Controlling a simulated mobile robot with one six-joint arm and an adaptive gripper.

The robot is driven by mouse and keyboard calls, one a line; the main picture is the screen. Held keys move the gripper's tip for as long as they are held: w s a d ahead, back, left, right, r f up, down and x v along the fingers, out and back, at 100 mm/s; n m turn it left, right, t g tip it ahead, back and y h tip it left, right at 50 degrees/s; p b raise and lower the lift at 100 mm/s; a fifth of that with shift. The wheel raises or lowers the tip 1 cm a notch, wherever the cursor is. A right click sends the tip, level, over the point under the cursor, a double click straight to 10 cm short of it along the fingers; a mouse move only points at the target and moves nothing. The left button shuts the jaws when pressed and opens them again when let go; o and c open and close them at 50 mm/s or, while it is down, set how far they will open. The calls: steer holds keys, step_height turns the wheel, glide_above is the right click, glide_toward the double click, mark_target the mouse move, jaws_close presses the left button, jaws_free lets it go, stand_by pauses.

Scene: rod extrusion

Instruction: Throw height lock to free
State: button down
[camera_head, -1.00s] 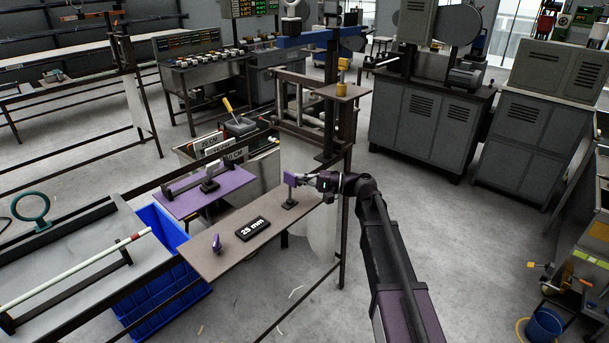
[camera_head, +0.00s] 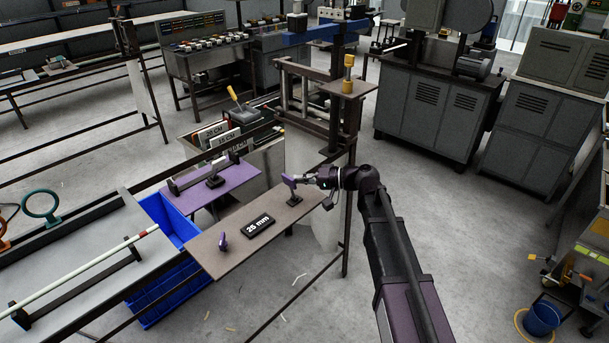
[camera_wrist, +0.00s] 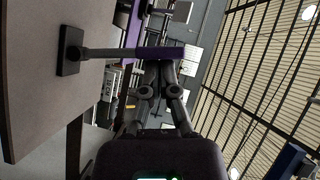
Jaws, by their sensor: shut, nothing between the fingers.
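A lever with a purple handle (camera_head: 289,181) stands on a small black base (camera_head: 293,202) at the far right end of a brown board (camera_head: 205,250). The lever leans to the left in the head view. In the wrist view its dark rod (camera_wrist: 110,52) runs from the square base (camera_wrist: 70,50) to the purple handle (camera_wrist: 162,53). My gripper (camera_head: 305,181) is at the right of the handle. Its shut fingers (camera_wrist: 163,66) are empty and close against or just beside the handle; I cannot tell if they touch. No lettering is readable on the lever.
A black "25 mm" plate (camera_head: 258,225) and a small purple knob (camera_head: 223,242) are on the board. A purple plate (camera_head: 225,186) with a bar lies behind it, a blue bin (camera_head: 160,220) at left. A post with a yellow knob (camera_head: 348,62) stands behind my gripper.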

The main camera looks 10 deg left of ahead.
steer(key=shift+s+a+r+n+h+p, duration=0.15)
steer(key=shift+s+a+n+h+p, duration=0.3)
steer(key=shift+s, duration=0.2)
steer(key=shift+s+a+f, duration=0.2)
steer(key=shift+s+f, duration=0.05)
steer(key=shift+s, duration=0.1)
steer(key=shift+r, duration=0.1)
steer(key=shift+w+d+r, duration=0.35)
steer(key=shift+w+d, duration=0.05)
steer(key=shift+w, duration=0.05)
steer(key=w+r+p+v, duration=0.1)
steer(key=p+v, duration=0.3)
steer(key=v, duration=0.8)
steer(key=shift+a, duration=0.25)
steer(key=shift+w, duration=0.1)
